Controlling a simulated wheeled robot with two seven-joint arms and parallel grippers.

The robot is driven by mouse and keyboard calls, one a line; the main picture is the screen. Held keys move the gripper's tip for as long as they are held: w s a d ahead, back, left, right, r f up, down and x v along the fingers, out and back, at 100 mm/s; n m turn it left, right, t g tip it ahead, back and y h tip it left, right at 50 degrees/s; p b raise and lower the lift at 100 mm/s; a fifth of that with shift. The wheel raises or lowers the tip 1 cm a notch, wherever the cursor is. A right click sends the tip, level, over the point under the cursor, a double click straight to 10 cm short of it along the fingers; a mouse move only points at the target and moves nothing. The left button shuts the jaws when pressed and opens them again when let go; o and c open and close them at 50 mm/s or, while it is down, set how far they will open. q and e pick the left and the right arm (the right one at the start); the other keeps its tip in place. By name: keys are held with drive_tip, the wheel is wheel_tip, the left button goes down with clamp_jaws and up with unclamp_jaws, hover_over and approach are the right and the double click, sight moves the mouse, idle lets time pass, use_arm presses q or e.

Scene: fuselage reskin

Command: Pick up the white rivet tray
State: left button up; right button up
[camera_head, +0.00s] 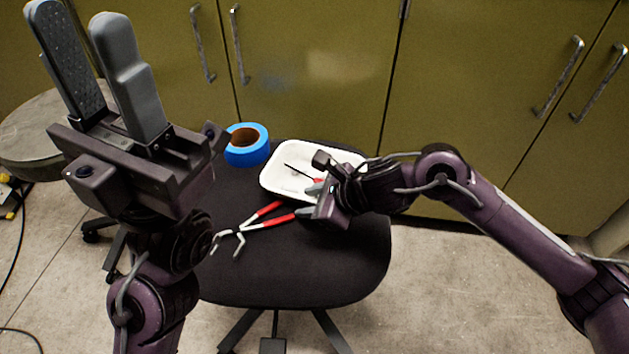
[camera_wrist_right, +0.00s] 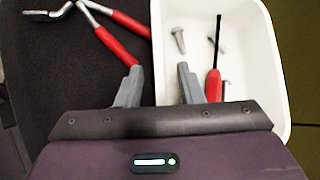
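The white rivet tray (camera_head: 285,178) sits on the black seat of a stool. It holds a red-handled screwdriver (camera_wrist_right: 214,85) and a few grey rivets (camera_wrist_right: 178,40). My right gripper (camera_head: 309,200) is at the tray's near edge. In the right wrist view its two grey fingers are apart, with the tray's side wall (camera_wrist_right: 157,40) lying between them. One finger is over the tray's inside and the other is outside it. I cannot tell whether either finger touches the wall. My left gripper (camera_head: 76,14) is raised at the left, pointing up, open and empty.
Red-handled pliers (camera_head: 265,220) lie on the seat (camera_head: 300,270) just beside the tray, close to the right gripper's outer finger. A blue tape roll (camera_head: 247,145) stands behind left. Olive cabinets (camera_head: 310,70) are behind the stool. A round grey stool (camera_head: 40,135) is at the left.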

clamp_jaws()
drive_tip(key=shift+r, duration=0.1)
